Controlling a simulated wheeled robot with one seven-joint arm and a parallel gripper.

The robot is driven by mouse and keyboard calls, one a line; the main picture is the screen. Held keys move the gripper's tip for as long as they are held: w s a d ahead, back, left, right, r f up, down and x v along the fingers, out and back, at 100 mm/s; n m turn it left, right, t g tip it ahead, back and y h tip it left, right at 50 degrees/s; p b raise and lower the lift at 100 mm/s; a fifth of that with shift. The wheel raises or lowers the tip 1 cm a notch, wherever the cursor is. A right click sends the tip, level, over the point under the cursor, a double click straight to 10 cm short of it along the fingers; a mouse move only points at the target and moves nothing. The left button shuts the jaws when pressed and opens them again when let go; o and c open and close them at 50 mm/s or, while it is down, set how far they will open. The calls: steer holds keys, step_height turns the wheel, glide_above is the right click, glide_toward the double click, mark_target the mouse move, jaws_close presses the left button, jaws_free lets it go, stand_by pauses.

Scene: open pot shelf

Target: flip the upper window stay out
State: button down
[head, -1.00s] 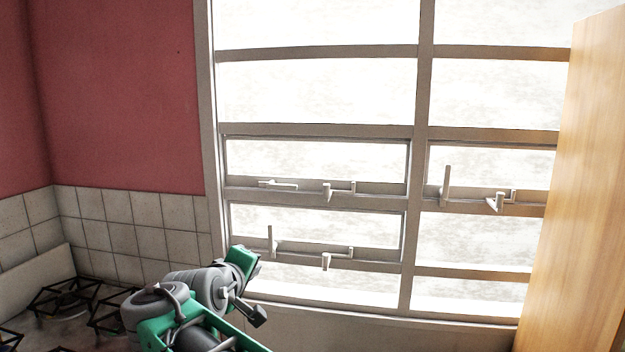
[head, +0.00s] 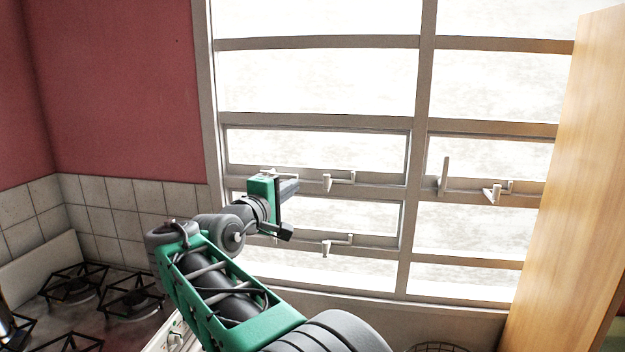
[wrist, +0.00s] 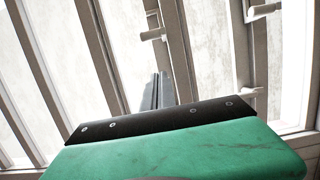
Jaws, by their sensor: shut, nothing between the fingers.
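The upper window stay (head: 293,176) is a thin pale bar at the left of the upper left window's bottom rail. It is mostly hidden behind my gripper in the head view; only small bits show. My gripper (head: 291,187) is shut and empty, its grey fingers at the rail beside the stay. I cannot tell whether they touch it. In the wrist view the shut fingers (wrist: 156,90) reach past the green and black housing toward the window frame; the stay is not clearly identifiable there.
Pale window handles stick out on the upper rail (head: 327,183) and lower rail (head: 326,249). The right window has an upright stay (head: 445,176) and a handle (head: 494,193). A wooden panel (head: 565,170) stands at right, a gas hob (head: 80,292) at lower left.

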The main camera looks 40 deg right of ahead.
steer(key=d, duration=0.1)
steer(key=s+d+p, duration=0.1)
steer(key=d, duration=0.1)
steer(key=s+d, duration=0.1)
steer(key=d, duration=0.1)
steer(key=shift+p, duration=0.35)
